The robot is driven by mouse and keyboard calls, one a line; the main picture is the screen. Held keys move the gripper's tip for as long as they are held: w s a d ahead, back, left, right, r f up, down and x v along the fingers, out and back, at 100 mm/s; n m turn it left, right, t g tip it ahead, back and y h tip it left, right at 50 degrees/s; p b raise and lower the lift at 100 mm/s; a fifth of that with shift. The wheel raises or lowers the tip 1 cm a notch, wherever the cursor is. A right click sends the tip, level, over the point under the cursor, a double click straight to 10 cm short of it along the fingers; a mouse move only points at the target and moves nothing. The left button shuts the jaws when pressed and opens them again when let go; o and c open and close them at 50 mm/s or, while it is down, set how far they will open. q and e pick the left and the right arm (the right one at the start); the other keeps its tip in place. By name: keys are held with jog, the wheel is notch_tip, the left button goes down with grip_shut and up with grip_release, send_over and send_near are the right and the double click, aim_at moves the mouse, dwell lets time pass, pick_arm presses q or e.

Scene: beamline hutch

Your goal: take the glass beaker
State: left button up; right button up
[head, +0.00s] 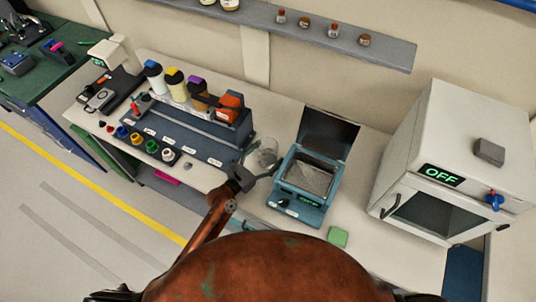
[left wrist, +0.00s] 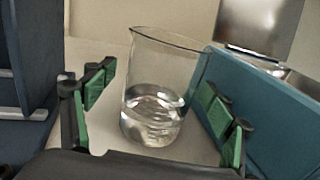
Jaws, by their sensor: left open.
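The clear glass beaker (head: 264,153) stands upright on the bench between the dark bottle rack and the blue instrument. In the left wrist view the beaker (left wrist: 152,112) holds some clear liquid and has a pouring lip at its rim. My left gripper (head: 254,175) is open at the near side of the beaker. In the left wrist view its green-padded fingers (left wrist: 156,96) are on either side of the beaker, with visible gaps. The right finger is close beside the blue instrument wall. My right gripper is not in view.
The blue open-lidded instrument (head: 295,207) stands close right of the beaker. The bottle rack (head: 190,132) with labelled bottles is close left. A white oven (head: 440,165) reading OFF stands further right. A green pad (head: 338,236) lies near the bench's front edge. A shelf (head: 295,25) hangs above.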

aim_at(274, 142)
pick_arm(q)
jog(key=c, duration=1.5)
jog(key=shift+r, duration=0.15)
jog(key=shift+r+p, duration=0.65)
jog(key=shift+r, duration=0.75)
jog(key=shift+s+r, duration=0.15)
jog(key=shift+r, duration=0.15)
jog(key=shift+s+r+p, duration=0.6)
jog(key=shift+s+r, duration=0.95)
jog(key=shift+s, duration=0.75)
jog(key=shift+s+r+p, duration=0.6)
jog(key=shift+s+r, duration=1)
jog(key=shift+s, duration=0.65)
jog(key=shift+s+r+p, duration=0.6)
jog(key=shift+s+r, duration=0.95)
jog(key=shift+s, duration=0.75)
